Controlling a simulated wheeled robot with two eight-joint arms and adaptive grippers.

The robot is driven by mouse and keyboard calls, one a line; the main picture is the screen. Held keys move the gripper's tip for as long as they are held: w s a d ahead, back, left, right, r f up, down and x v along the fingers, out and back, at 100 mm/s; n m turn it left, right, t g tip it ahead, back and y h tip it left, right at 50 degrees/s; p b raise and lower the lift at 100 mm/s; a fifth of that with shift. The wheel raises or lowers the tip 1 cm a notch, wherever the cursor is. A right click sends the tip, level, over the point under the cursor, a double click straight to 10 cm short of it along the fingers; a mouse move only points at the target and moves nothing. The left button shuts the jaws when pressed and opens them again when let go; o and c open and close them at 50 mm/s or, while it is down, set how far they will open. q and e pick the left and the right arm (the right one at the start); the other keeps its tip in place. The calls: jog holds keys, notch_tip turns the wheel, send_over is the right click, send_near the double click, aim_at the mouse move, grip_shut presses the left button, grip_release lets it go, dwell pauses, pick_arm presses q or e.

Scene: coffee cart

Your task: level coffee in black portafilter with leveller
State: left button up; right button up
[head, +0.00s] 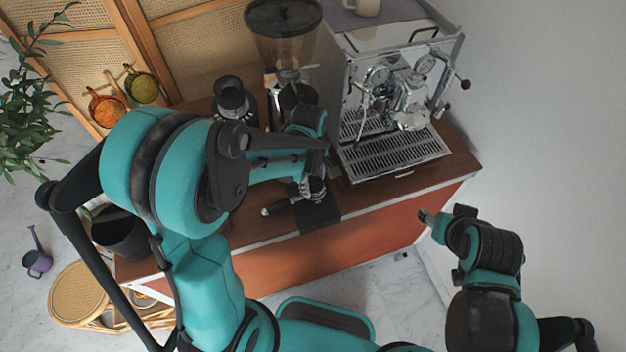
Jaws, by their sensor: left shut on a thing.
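The black portafilter (283,206) lies near the front edge of the wooden counter, its handle pointing left. Its basket end is by the black mat (320,218). My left gripper (314,174) is right above the basket end, pointing down. It is shut on what appears to be the leveller (313,187), a small metallic piece mostly hidden by the fingers. I cannot tell if the leveller touches the basket, and the coffee inside is hidden. My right gripper (430,218) is off the counter's front right, away from the portafilter; its fingers are too small to read.
The chrome espresso machine (400,110) stands at the counter's right. The grinder (284,40) is behind my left arm, with a black round item (231,96) beside it. A black bin (120,236) is at the left end. The counter's front right (400,200) is clear.

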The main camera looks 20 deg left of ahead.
pick_arm(q)
jog(key=shift+f+b, duration=0.5)
dwell(0.8)
